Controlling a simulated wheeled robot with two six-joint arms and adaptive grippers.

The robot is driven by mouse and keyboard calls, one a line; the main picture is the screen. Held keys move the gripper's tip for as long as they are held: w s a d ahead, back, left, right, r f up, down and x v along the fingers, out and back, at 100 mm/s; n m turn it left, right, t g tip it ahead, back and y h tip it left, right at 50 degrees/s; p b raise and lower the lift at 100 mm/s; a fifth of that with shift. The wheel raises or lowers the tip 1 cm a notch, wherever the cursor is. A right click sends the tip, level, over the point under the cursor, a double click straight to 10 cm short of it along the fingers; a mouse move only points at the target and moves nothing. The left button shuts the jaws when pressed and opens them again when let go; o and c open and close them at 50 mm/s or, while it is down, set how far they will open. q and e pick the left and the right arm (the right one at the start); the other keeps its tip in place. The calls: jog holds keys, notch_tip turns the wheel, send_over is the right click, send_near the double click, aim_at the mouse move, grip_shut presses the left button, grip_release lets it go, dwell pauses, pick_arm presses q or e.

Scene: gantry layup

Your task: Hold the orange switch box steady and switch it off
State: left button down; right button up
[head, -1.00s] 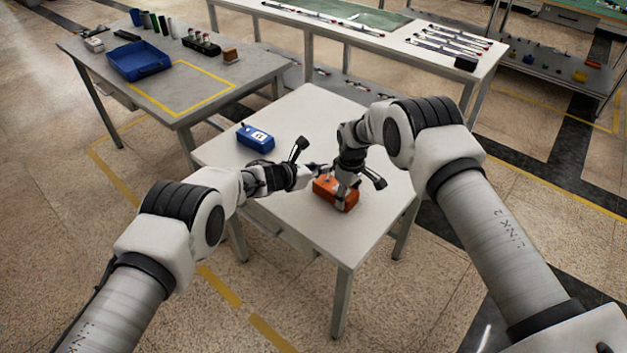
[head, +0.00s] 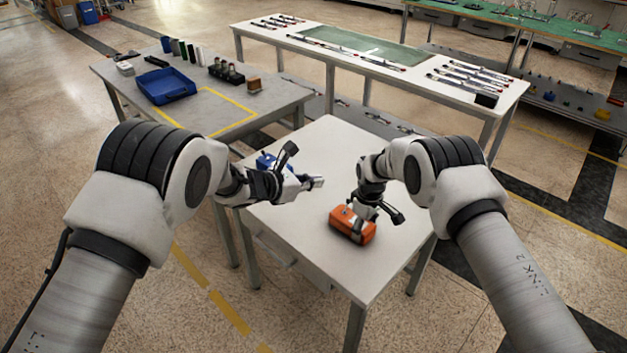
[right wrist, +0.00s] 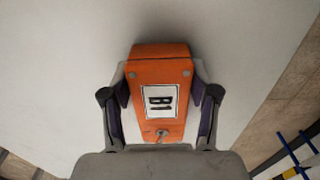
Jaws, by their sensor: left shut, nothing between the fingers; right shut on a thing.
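The orange switch box (head: 353,225) stands on the white table (head: 340,262) near its front right part. My right gripper (head: 362,222) is shut on it from above. In the right wrist view the fingers of my right gripper (right wrist: 160,108) press on both sides of the orange switch box (right wrist: 150,70).
A blue box (head: 267,160) stands on the same table, partly hidden behind my left gripper. A grey table with a blue bin (head: 166,86) is at the back left. A long workbench (head: 420,95) is behind. The white table's back is clear.

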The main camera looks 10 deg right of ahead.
pick_arm(q)
jog(key=shift+a+r, duration=0.1)
jog(key=shift+r, duration=0.15)
pick_arm(e)
jog(key=o, duration=1.4)
jog(key=shift+c, duration=0.2)
